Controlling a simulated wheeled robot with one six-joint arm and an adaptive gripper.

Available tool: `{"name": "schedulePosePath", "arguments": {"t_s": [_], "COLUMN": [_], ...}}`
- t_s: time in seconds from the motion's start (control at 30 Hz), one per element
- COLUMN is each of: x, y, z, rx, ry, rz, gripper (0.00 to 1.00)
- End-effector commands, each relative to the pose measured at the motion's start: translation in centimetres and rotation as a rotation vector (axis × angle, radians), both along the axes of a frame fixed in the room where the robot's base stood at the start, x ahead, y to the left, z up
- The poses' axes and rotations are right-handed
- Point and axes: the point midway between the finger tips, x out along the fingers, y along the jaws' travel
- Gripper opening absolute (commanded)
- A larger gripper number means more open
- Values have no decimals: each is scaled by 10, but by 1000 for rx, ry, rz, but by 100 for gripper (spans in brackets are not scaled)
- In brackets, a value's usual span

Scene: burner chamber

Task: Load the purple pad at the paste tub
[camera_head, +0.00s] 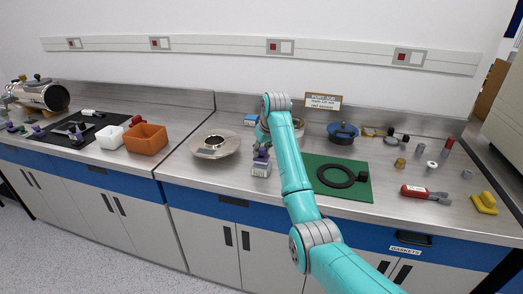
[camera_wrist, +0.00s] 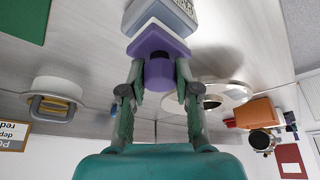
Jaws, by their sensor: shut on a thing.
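My gripper (camera_wrist: 158,84) is shut on the dark purple knob of the purple pad (camera_wrist: 160,44). The pad has a square purple back and a white layer on its far side. In the wrist view it lies against a grey box (camera_wrist: 176,12); whether they touch I cannot tell. In the head view the purple pad (camera_head: 261,155) is just above this small labelled grey box (camera_head: 261,171) on the bench. A round white tub (camera_wrist: 58,86) with a grey-blue handle stands away to the left in the wrist view. Which container is the paste tub I cannot tell.
A green mat (camera_head: 318,187) with a black ring (camera_head: 336,176) is to the right. A blue pot (camera_head: 343,132) and a sign (camera_head: 323,101) stand behind. Bench front between is clear.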

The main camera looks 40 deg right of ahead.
Motion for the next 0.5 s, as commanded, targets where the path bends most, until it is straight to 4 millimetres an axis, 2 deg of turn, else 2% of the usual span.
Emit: {"name": "schedulePosePath", "arguments": {"t_s": [0.5], "x": [0], "y": [0], "z": [-4], "rx": [0], "ry": [0], "rz": [0], "gripper": [3]}}
